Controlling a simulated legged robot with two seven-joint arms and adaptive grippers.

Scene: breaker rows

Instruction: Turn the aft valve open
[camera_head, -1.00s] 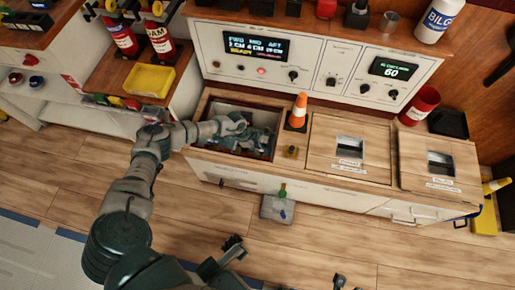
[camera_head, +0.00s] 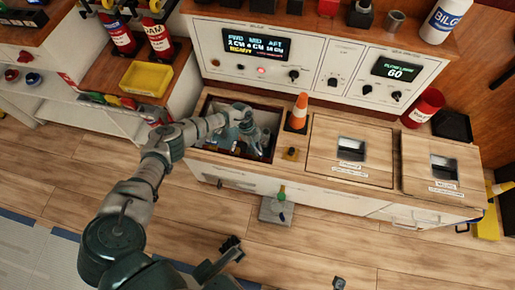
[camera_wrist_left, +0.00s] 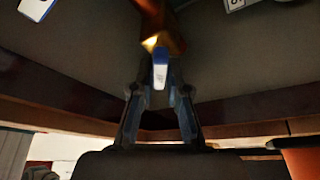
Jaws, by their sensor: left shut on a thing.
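My left gripper (camera_head: 250,143) reaches down into the open compartment (camera_head: 205,153) at the left end of the wooden-topped bench. In the left wrist view, its fingers (camera_wrist_left: 160,88) close around a small blue and white handle (camera_wrist_left: 160,70). The handle joins a copper-coloured fitting (camera_wrist_left: 160,25), apparently a valve, whose name I cannot read. In the head view, my arm and gripper hide most of the compartment's inside.
An orange cone (camera_head: 299,112) stands beside the compartment's right edge. Two hatch lids (camera_head: 345,180) (camera_head: 415,160) cover the bench to the right. The panel display (camera_head: 254,46) shows columns FWD, MID and AFT. A yellow tray (camera_head: 147,78) lies at the left.

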